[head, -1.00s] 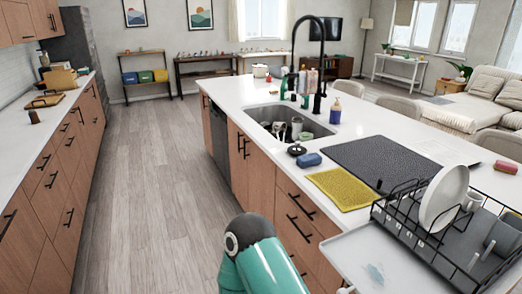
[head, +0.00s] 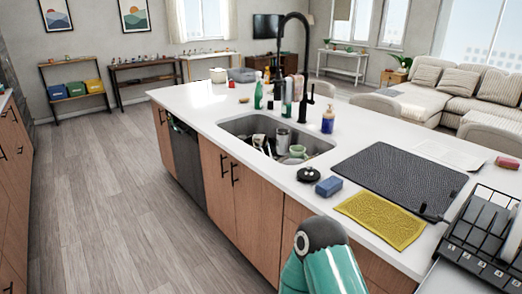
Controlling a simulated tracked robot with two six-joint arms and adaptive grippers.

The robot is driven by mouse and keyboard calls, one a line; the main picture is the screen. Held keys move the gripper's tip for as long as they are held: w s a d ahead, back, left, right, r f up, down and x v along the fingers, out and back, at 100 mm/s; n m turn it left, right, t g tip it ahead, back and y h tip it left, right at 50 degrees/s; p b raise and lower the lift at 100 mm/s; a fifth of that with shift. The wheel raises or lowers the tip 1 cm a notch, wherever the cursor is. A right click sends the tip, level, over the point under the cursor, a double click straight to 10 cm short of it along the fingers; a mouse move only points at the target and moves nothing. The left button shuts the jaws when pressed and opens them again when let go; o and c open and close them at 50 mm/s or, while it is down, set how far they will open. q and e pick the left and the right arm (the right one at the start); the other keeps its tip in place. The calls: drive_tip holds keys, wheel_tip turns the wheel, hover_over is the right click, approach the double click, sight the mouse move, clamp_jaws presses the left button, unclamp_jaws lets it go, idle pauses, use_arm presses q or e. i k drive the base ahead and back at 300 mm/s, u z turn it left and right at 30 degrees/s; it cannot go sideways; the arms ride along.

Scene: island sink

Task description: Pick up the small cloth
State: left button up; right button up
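A small yellow cloth (head: 381,220) lies flat on the white island counter, in front of the dark drying mat (head: 399,178) and beside a blue sponge (head: 328,187). One of my arms, teal with a dark joint, rises at the bottom of the head view, just in front of the island and left of the cloth. Neither gripper's fingers show in the head view.
The sink (head: 275,138) holds several dishes, with a black faucet (head: 302,60) behind it. A black round stopper (head: 309,174) sits near the sponge. A dish rack (head: 487,240) stands at the right. Open floor (head: 120,215) lies left of the island.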

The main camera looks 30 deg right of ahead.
sight(326, 188)
drive_tip(key=z, duration=0.35)
drive_tip(key=i, duration=0.85)
drive_tip(key=z, duration=0.65)
drive_tip(key=k, duration=0.85)
drive_tip(key=z, duration=0.2)
drive_tip(key=i, duration=0.9)
drive_tip(key=u, duration=0.1)
